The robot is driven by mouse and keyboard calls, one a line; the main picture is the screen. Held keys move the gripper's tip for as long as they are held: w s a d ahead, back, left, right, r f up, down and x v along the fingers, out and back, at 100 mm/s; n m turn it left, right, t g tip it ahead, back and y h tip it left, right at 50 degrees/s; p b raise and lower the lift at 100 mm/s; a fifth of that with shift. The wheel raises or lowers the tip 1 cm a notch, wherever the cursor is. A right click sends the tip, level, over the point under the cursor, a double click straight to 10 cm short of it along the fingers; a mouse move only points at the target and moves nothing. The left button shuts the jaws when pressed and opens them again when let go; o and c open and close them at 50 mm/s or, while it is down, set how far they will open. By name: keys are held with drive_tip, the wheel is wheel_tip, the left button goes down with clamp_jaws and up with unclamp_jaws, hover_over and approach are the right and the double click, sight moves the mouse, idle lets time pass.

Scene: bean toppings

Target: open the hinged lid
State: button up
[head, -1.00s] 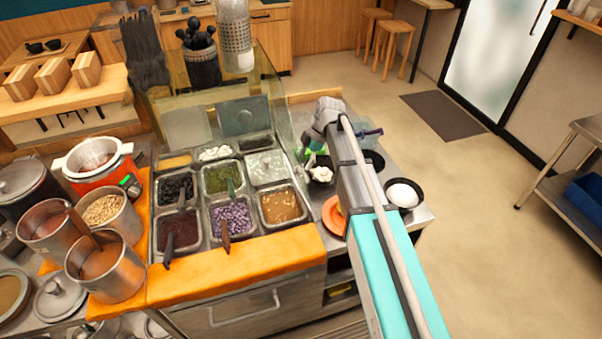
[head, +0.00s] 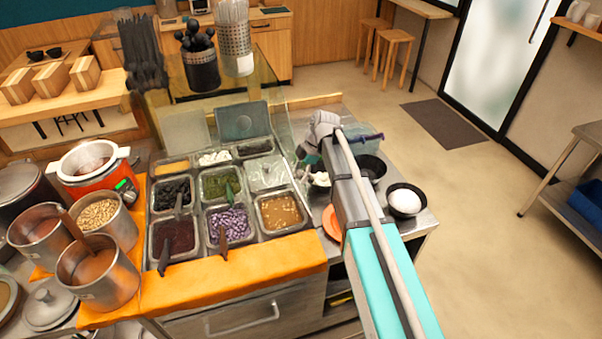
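The topping station holds several metal bins. Two flat panels stand upright along its back edge: a pale left panel (head: 184,132) and a grey right panel (head: 241,121). They look like raised lids, but I cannot see their hinges. A clear, shiny cover (head: 267,173) lies over the bin at the right of the middle row. My arm reaches in from the lower right, and its wrist end, with my gripper (head: 318,133), is at the station's right back side, right of the grey panel. The fingers are largely hidden, so their opening is unclear.
A glass guard (head: 275,90) rises behind the bins. Black bowls, one with a white egg-like item (head: 405,199), and an orange plate (head: 332,222) are around my arm. Pots (head: 95,268) and a red cooker (head: 92,170) crowd the left.

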clamp_jaws()
drive_tip(key=d, duration=0.1)
drive_tip(key=w+d, duration=0.1)
drive_tip(key=d, duration=0.1)
drive_tip(key=shift+w, duration=0.1)
idle(0.4)
drive_tip(key=shift+o, duration=0.5)
unclamp_jaws()
drive_tip(key=shift+a, duration=0.2)
